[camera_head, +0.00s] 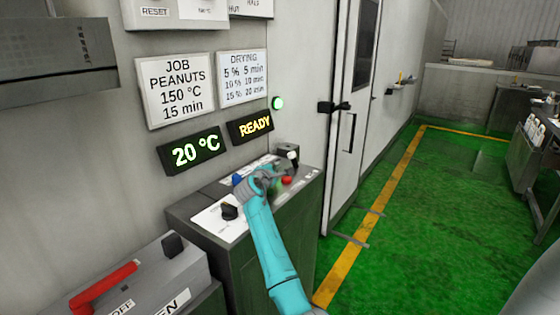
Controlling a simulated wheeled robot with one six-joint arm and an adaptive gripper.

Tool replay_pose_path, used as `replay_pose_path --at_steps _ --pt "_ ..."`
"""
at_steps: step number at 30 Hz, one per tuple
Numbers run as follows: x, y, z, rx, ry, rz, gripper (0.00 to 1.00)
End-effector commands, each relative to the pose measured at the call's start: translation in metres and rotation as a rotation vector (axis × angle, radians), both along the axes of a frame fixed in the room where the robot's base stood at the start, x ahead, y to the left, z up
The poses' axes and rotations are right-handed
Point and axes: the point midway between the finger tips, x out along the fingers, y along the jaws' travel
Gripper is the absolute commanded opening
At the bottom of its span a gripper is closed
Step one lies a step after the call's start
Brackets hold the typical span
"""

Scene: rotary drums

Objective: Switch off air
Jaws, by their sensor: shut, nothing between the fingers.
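A grey control console (296,205) stands against the wall below the displays. On its sloped top are a black knob (230,211) on a white plate, a blue button (237,180), a red button (287,180) and a dark box with a pale part (291,154) at the back right. The labels are too small to read, so I cannot tell which control is for air. My gripper (286,168) is shut and empty, low over the console near the red button and the dark box. I cannot tell whether it touches either. My teal arm and gripper hide the middle of the panel.
A grey box with a red lever (103,288) and OFF lettering stands at the lower left. Displays read 20 °C (195,151) and READY (250,126); a green lamp (278,103) is lit. A door (350,130) stands right of the console. Green floor is clear beyond the yellow line.

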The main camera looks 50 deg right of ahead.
Motion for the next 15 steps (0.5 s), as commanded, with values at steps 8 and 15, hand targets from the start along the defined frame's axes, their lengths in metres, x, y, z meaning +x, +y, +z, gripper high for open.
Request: replay_pose_path --at_steps 8,15 --pt "0.003 -0.009 -0.001 0.0 0.0 -0.001 0.0" --pt "0.016 -0.042 -0.006 0.0 0.003 -0.002 0.0"
